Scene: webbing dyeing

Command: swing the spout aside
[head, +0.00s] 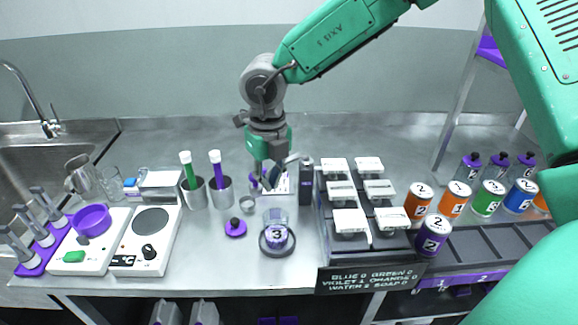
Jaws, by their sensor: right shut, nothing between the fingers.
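My right gripper (264,182) points down over the middle of the bench, shut and empty. It is beside a small device with a white plate (282,184) and a dark upright post (306,181). The gripper hides part of this device, so I cannot tell whether its fingers touch a spout there. A glass jar marked 3 (276,236) stands in front, on a dark round base. My left gripper is not in view.
Two metal cups with green (195,192) and purple (221,192) handled tools stand left of the gripper. A purple-knobbed lid (235,228) lies in front. A rack of white-topped switches (348,220) and several numbered cans (419,200) stand right. The bench behind is clear.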

